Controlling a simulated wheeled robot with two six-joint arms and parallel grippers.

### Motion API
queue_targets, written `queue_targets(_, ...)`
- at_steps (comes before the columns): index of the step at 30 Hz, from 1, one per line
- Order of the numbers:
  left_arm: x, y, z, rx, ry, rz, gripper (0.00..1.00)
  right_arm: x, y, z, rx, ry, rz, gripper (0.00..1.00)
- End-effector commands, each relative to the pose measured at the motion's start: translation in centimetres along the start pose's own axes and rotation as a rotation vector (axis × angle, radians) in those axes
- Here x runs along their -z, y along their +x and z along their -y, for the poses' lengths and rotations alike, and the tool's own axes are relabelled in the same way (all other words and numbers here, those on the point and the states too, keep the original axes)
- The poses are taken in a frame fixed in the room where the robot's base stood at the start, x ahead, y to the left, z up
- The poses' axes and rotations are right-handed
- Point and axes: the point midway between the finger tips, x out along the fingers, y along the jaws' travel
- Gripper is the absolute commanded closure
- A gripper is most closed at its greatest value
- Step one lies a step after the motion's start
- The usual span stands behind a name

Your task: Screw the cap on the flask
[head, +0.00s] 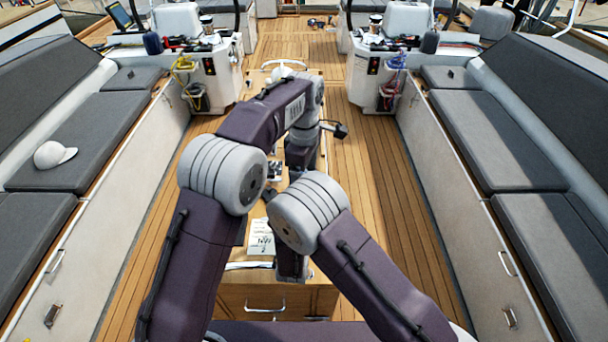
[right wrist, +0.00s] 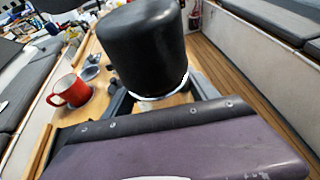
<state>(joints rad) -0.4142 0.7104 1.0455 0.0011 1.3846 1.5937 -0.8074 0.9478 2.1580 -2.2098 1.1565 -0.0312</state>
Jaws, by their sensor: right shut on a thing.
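In the right wrist view, a large black, rounded, cylinder-shaped piece (right wrist: 150,48) fills the top middle, closed end up, with a pale ring at its lower edge. It looks like the flask's cap, though I cannot be sure. My right gripper (right wrist: 163,97) is shut on it, with a grey finger on either side near the lower edge. What lies under the piece is hidden, and I cannot make out a separate flask body. In the head view my arms cover the middle of the table and hide both gripper tips. My left gripper cannot be made out.
A red mug (right wrist: 70,91) stands on the wooden cockpit table (head: 232,300), left of the black piece. A paper with writing (head: 261,238) lies on the table's near part. Benches flank the table, one with a white cap-shaped hat (head: 54,154). Wooden floor on both sides is clear.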

Motion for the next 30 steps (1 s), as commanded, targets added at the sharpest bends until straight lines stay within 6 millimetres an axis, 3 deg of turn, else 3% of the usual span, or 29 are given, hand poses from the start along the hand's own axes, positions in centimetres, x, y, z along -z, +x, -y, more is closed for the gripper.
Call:
queue_targets(13, 0.0, 6.7, 0.1, 0.005, 0.002, 0.000, 0.17, 0.0, 0.0, 0.0, 0.000, -0.001, -0.001, 1.00)
queue_targets(26, 0.0, 7.8, 0.1, 0.001, 0.002, 0.001, 0.17, 0.0, 0.0, 0.0, 0.000, -0.001, -0.001, 1.00)
queue_targets(30, 0.0, 7.8, 0.1, 0.001, 0.002, 0.001, 0.53, 0.0, 0.0, 0.0, 0.000, 0.000, -0.001, 1.00)
